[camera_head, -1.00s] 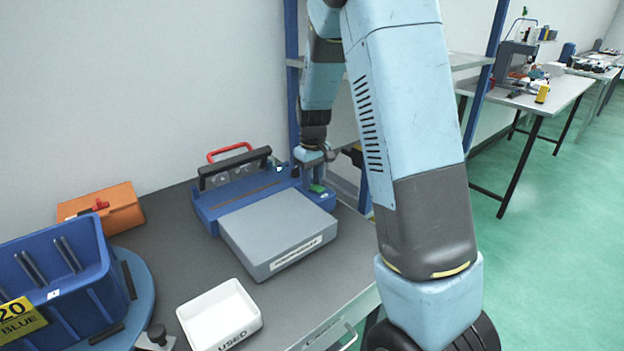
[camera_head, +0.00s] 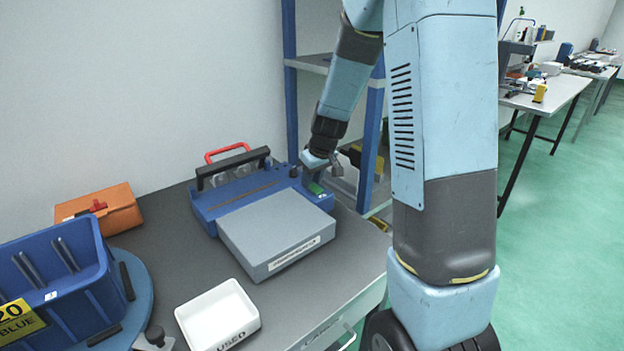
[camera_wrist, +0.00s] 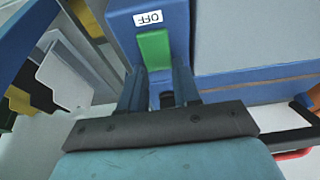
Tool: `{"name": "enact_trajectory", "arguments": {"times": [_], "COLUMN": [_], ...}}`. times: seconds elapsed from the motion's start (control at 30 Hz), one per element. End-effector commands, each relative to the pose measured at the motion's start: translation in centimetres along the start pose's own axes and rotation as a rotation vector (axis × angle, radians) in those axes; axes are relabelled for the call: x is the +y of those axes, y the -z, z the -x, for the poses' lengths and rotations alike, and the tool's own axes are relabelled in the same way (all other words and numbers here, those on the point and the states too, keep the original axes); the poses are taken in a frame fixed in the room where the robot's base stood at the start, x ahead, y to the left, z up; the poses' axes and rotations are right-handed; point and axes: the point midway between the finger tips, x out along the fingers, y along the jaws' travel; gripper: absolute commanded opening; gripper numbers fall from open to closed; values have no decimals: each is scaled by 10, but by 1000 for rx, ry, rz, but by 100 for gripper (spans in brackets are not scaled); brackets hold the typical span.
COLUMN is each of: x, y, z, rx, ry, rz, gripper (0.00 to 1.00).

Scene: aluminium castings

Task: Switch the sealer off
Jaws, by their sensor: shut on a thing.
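The sealer is a blue machine (camera_head: 205,212) with a grey platform (camera_head: 275,225) in front, standing on the dark bench. Its green switch (camera_head: 316,188) sits at the right end, and it also shows in the wrist view (camera_wrist: 153,48) beside a white label reading OFF (camera_wrist: 148,18). My gripper (camera_head: 313,176) comes down on this end from above. In the wrist view its fingers (camera_wrist: 161,80) stand on both sides of the lower part of the switch and are shut on it. The fingertips' exact contact is partly hidden.
A white tray marked USED (camera_head: 218,318) stands in front of the sealer. An orange box (camera_head: 115,212) and a blue bin (camera_head: 50,265) are at the left. A blue shelf post (camera_head: 289,80) rises close behind my arm. The sealer's red handle (camera_head: 226,150) is at the back.

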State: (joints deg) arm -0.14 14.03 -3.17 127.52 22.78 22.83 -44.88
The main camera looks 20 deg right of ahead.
Motion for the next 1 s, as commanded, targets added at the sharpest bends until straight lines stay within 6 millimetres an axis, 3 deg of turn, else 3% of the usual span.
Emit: {"name": "enact_trajectory", "arguments": {"times": [0.1,0.13,0.37,0.73,1.0], "x": [0,0,0,0,0], "y": [-1,-1,0,0,1], "z": [0,0,0,5,43], "rx": [-2,-2,-1,1,3], "ry": [0,0,0,0,-1], "rz": [-1,-1,-1,0,2], "gripper": [1,34,56,57,57]}}
